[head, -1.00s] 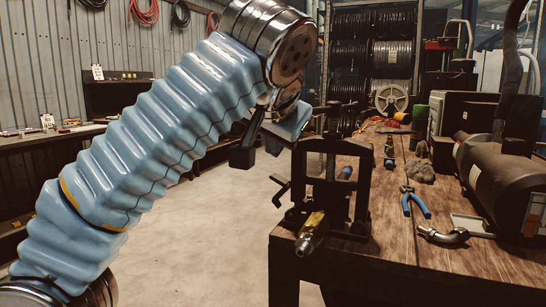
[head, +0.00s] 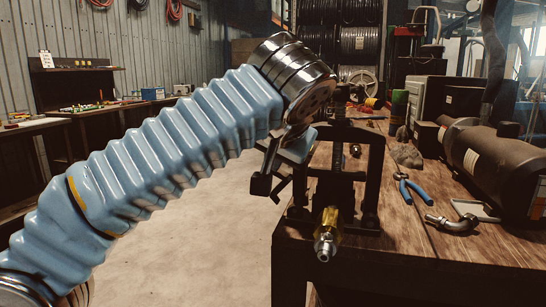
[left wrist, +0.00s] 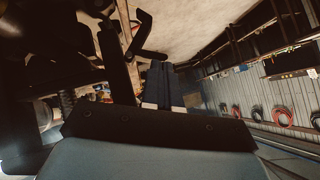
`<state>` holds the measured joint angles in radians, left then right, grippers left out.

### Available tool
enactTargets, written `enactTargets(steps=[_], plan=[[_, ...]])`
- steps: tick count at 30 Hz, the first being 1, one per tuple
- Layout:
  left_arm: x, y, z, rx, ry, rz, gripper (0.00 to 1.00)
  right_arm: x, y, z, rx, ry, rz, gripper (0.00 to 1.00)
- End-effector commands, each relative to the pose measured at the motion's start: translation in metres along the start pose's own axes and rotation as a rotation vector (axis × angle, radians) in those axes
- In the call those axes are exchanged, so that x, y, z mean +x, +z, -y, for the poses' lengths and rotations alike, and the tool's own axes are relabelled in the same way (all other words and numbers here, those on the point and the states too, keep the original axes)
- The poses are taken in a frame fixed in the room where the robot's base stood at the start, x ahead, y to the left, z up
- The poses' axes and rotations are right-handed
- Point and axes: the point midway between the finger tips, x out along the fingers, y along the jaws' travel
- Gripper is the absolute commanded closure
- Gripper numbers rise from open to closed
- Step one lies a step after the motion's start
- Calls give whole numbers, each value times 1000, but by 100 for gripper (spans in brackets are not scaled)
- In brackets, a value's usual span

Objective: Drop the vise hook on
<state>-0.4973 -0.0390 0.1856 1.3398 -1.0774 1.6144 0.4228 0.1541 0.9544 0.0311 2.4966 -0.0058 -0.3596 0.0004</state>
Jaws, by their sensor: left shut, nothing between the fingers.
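The black vise frame (head: 373,185) stands upright on the front left corner of the wooden bench. A brass-coloured fitting with a silver end (head: 326,238) projects from its front. A bent black bar (left wrist: 146,38), perhaps the vise hook or a crank, shows in the left wrist view; I cannot tell which. My left gripper (head: 262,185) is just left of the frame, shut and empty, and its fingers also show in the left wrist view (left wrist: 162,80). My wrist hides the frame's upper left part. My right gripper is out of view.
The wooden bench (head: 420,240) carries blue-handled pliers (head: 413,190), a bent metal pipe fitting (head: 453,223) and a large dark motor (head: 500,165) right of the frame. Hose reels (head: 360,40) stand behind. Open floor (head: 195,240) lies left of the bench.

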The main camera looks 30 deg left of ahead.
Motion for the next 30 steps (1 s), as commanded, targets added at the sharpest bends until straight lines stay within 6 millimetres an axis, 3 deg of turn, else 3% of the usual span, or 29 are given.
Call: enactTargets(steps=[30], plan=[[10, 9, 7, -278, 275, 0, 100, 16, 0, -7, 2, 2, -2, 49]])
